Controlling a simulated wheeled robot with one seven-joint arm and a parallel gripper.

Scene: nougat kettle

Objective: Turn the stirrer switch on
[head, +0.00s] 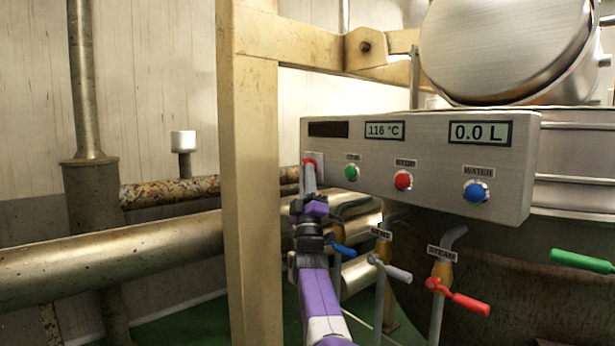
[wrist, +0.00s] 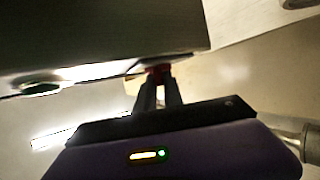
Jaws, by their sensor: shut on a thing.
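The grey control panel (head: 430,155) spans the middle of the head view. A small red switch (head: 310,161) sits on a light plate at the panel's left end; no label for it is readable. My gripper (head: 309,174) reaches up to it from below, and its fingers cover much of the switch. In the wrist view, the two fingers of my gripper (wrist: 160,88) come together on the red switch (wrist: 158,70), under the dark panel edge (wrist: 100,40). My gripper is shut on the switch. Whether the switch is on or off I cannot tell.
To the right on the panel are a green button (head: 351,173), a red button (head: 403,181) and a blue button (head: 476,191). A beige post (head: 252,190) stands close left of my gripper. Valve levers, one red (head: 460,298), lie below the panel.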

